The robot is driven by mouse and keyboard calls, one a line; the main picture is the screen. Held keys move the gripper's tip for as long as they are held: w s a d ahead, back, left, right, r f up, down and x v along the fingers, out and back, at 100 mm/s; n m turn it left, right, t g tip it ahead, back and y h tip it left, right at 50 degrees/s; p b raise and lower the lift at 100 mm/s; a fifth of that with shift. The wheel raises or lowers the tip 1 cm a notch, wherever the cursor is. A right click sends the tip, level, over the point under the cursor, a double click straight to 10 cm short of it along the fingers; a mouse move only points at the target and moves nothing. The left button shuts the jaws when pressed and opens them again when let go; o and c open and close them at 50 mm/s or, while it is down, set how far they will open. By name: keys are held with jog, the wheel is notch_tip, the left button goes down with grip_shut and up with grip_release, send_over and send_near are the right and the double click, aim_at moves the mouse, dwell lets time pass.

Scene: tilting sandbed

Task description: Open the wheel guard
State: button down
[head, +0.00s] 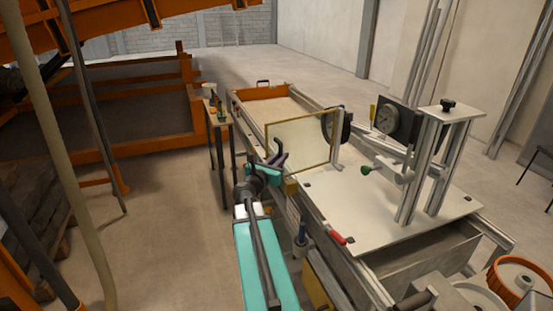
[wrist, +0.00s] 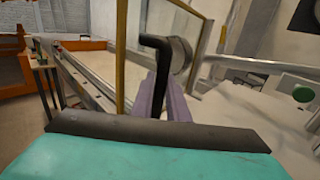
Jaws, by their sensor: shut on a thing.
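The wheel guard (head: 301,138) is a clear upright panel with a thin yellow frame, standing above the long sandbed. Its right edge is beside a pale post. In the wrist view, its yellow edge (wrist: 121,55) and clear pane show just past my fingers. My gripper (head: 279,157), with purple fingers, is at the guard's left edge. In the wrist view, my gripper (wrist: 162,85) is shut on a black bent handle (wrist: 158,43), whose top shows above the fingers. A dark round wheel (head: 343,126) is partly behind the guard's right end.
The sandbed's orange end (head: 262,92) is at the back. A small stand (head: 218,122) with bottles is left of it. A white plate (head: 390,212) carries a metal frame and a gauge (head: 388,118) at right. Open floor lies left of the bed.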

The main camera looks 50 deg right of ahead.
jog(key=shift+s+d, duration=0.2)
jog(key=shift+s, duration=0.05)
